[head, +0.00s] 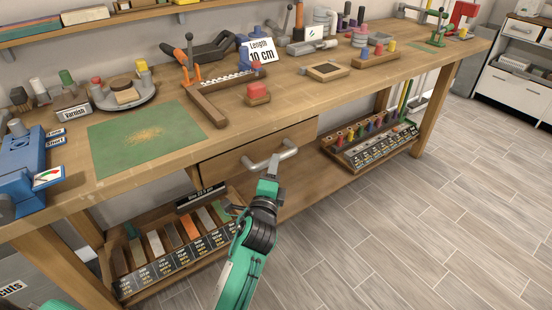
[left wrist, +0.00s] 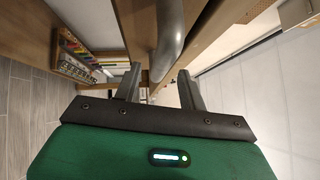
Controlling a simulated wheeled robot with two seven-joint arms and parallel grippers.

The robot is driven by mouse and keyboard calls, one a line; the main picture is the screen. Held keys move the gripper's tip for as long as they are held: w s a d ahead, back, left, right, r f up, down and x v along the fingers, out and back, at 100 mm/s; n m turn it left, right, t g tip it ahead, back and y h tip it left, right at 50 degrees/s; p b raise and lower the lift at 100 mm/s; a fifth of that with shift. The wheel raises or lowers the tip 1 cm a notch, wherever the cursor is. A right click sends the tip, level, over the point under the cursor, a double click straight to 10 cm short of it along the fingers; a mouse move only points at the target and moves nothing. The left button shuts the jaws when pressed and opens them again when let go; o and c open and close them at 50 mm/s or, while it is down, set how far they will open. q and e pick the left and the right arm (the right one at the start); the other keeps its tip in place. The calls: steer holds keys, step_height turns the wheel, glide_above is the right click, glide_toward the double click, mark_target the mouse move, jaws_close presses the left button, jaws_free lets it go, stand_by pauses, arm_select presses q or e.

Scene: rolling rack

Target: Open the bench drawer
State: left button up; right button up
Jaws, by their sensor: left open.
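The bench drawer (head: 232,160) has a wooden front under the bench top; it looks closed or nearly so. Its grey bar handle (head: 283,152) sticks out from the front. My left gripper (head: 272,170) is at the handle, coming from below and in front. In the left wrist view its two fingers (left wrist: 160,84) are spread apart. The grey handle (left wrist: 170,32) runs down between or just beyond them; I cannot tell whether either finger touches it. My right gripper does not show.
The bench top (head: 165,185) holds a green mat (head: 145,137), a square frame and several tools. A rack of sample strips (head: 175,255) is low at left, and a tray of coloured pegs (head: 370,145) is on the lower shelf. The floor (head: 400,235) in front is clear.

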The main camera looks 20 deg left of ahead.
arm_select(q)
steer(key=shift+w+a+r, duration=0.15)
steer(key=shift+w, duration=0.85)
steer(key=shift+w+a+r, duration=0.1)
steer(key=shift+w+r, duration=0.05)
steer(key=shift+w, duration=0.8)
jaws_close()
